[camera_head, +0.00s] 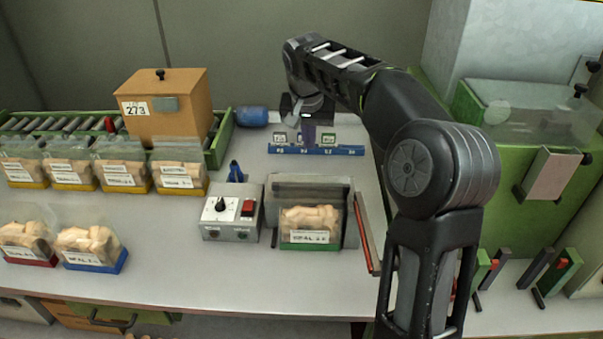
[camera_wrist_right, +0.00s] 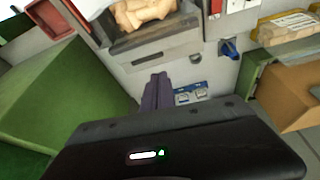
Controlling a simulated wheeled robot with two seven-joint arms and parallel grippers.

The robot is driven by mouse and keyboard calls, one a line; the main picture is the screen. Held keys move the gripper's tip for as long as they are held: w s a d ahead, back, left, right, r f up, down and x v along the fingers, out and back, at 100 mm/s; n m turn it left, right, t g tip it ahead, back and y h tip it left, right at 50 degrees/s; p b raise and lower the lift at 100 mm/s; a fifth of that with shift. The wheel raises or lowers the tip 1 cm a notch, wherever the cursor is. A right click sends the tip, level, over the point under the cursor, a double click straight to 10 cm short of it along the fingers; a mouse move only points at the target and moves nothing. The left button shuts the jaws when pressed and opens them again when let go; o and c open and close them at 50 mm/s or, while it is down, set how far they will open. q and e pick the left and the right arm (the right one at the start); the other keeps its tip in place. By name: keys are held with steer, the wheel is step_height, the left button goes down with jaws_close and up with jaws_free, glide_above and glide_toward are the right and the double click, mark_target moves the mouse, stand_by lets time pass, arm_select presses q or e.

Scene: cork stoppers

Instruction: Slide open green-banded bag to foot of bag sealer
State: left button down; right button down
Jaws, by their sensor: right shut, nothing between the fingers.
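The green-banded bag (camera_head: 310,227) of corks stands upright in front of the bag sealer (camera_head: 283,187), a grey box with a control unit (camera_head: 231,213) at its left. From this angle I cannot tell whether bag and sealer touch. In the right wrist view the bag's corks (camera_wrist_right: 140,12) show at the top edge, beyond the sealer's grey body (camera_wrist_right: 155,45). My right gripper (camera_head: 308,138) is shut and empty behind the sealer, near a blue label rack (camera_head: 315,151). Its purple fingers show in the right wrist view (camera_wrist_right: 158,92). My left gripper is out of view.
Yellow-banded bags (camera_head: 122,172) stand in a row at left, with a red-banded bag (camera_head: 27,240) and a blue-banded bag (camera_head: 90,247) nearer. A wooden box (camera_head: 165,108) sits on the roller conveyor. A green machine (camera_head: 530,170) stands at right.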

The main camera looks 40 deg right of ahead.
steer(key=p+x, duration=0.1)
steer(key=x, duration=0.9)
steer(key=shift+p, duration=0.4)
steer(key=shift+s+a+r+p, duration=0.1)
steer(key=shift+s+a+p, duration=0.3)
steer(key=shift+s+a, duration=0.95)
steer(key=shift+s, duration=0.1)
